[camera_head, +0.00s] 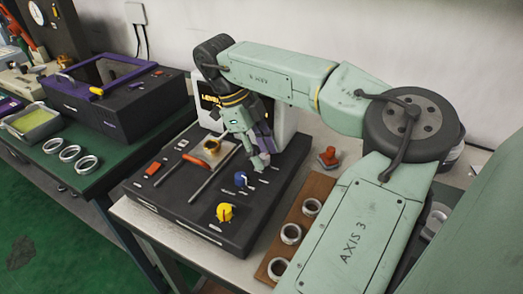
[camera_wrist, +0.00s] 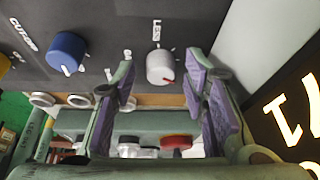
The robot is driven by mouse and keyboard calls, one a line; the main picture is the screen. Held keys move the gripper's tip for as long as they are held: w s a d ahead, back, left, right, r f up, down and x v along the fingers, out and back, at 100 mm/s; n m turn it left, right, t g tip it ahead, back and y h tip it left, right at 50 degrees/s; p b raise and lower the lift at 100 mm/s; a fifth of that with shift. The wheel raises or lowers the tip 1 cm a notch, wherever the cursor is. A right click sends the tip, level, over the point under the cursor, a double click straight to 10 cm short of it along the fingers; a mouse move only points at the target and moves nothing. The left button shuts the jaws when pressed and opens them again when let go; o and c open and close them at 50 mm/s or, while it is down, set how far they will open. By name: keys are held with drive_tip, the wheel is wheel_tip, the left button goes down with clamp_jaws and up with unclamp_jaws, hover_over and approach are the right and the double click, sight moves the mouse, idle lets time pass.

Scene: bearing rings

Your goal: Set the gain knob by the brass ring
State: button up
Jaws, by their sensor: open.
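The dark control panel (camera_head: 180,205) carries a yellow knob (camera_head: 225,212), a blue knob (camera_head: 241,179) and a pale grey knob (camera_wrist: 160,67). I cannot tell from the lettering which is the gain knob. The blue knob also shows in the wrist view (camera_wrist: 67,48), its white pointer toward the lower edge. A brass-coloured ring (camera_head: 212,147) sits on the panel between two rails. My gripper (camera_head: 258,158) is low over the panel's right part. In the wrist view its open fingers (camera_wrist: 160,88) stand on either side of the grey knob; contact is not visible.
Several pale rings (camera_head: 290,233) lie on a wooden strip right of the panel, with a red-orange stamp-like object (camera_head: 327,157) behind. A lit display stands behind my gripper. On the green bench (camera_head: 75,180) at left are more rings (camera_head: 69,153), a tray (camera_head: 30,123) and a purple-trimmed case (camera_head: 115,100).

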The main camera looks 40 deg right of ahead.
drive_tip(key=shift+n+t+h, duration=0.3)
drive_tip(key=shift+n+h, duration=0.1)
drive_tip(key=shift+n, duration=0.8)
drive_tip(key=n+p, duration=0.1)
drive_tip(key=n+t, duration=0.1)
drive_tip(key=n, duration=0.1)
drive_tip(key=shift+s+a+r+h+p, duration=0.15)
drive_tip(key=shift+s+r+h+p, duration=0.05)
drive_tip(key=shift+h+p, duration=0.15)
drive_tip(key=p+v, duration=0.6)
drive_tip(key=v, duration=0.4)
drive_tip(key=w+a+t+y+b, duration=0.1)
drive_tip(key=w+a, duration=0.3)
drive_tip(key=a, duration=0.4)
drive_tip(key=w+a+n+t+y+b, duration=0.1)
drive_tip(key=w+a, duration=0.3)
drive_tip(key=a, duration=0.4)
drive_tip(key=w+a+n+t+y+b, duration=0.1)
drive_tip(key=w+a+t+y, duration=0.1)
drive_tip(key=a, duration=0.6)
drive_tip(key=shift+w+a+f+t+y+b, duration=0.3)
drive_tip(key=shift+w+t+y+b, duration=0.15)
drive_tip(key=shift+w, duration=0.8)
